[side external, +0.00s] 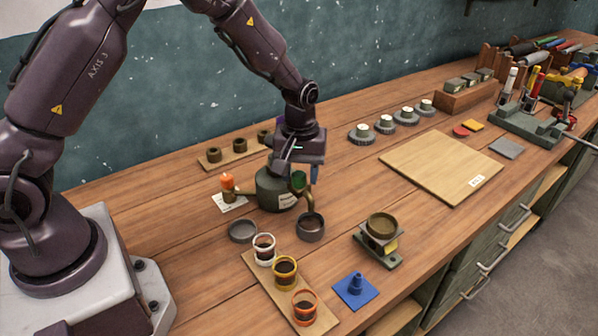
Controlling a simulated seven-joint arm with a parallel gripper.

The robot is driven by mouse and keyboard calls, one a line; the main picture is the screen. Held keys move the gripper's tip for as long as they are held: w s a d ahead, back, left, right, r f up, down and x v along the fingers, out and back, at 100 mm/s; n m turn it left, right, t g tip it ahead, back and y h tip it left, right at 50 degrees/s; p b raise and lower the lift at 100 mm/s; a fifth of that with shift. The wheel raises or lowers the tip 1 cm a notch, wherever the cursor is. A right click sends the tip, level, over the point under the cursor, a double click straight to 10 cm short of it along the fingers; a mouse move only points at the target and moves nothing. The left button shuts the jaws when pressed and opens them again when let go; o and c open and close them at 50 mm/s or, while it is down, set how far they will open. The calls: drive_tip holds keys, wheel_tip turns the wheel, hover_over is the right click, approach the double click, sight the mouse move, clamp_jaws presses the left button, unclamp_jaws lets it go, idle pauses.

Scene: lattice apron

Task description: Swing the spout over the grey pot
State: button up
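A dark green rounded vessel (270,194) with a pale label stands on the bench below my gripper. A brown spout-like arm on its left ends near an orange-topped piece (227,183). A green-topped piece (298,180) is at its right side, partly behind my gripper. A round grey pot (311,228) stands just in front right of the vessel, and a shallower grey dish (242,231) is in front left. My gripper (307,170) points down over the vessel's right side. Its fingers are small and partly hidden, so their opening and any contact are unclear.
A board (288,308) with white-, yellow- and orange-rimmed cups lies in front. A blue plate with a peg (355,290) and a bowl on a stand (381,228) are right of it. Behind stands a wooden rack (226,158).

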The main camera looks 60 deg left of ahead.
sight(298, 174)
drive_tip(key=shift+o, duration=0.6)
wheel_tip(298, 174, up, 13)
idle(0.4)
drive_tip(key=s+r+m+t, duration=0.2)
drive_tip(key=s+r+m, duration=0.2)
drive_tip(key=s, duration=0.7)
drive_tip(key=s+d+r+m+t, duration=0.1)
drive_tip(key=s+r+m+t, duration=0.2)
drive_tip(key=s, duration=0.8)
wheel_tip(298, 174, up, 4)
drive_tip(key=shift+s+f+m+t, duration=0.1)
drive_tip(key=shift+s+m+t, duration=0.25)
drive_tip(key=shift+m, duration=0.75)
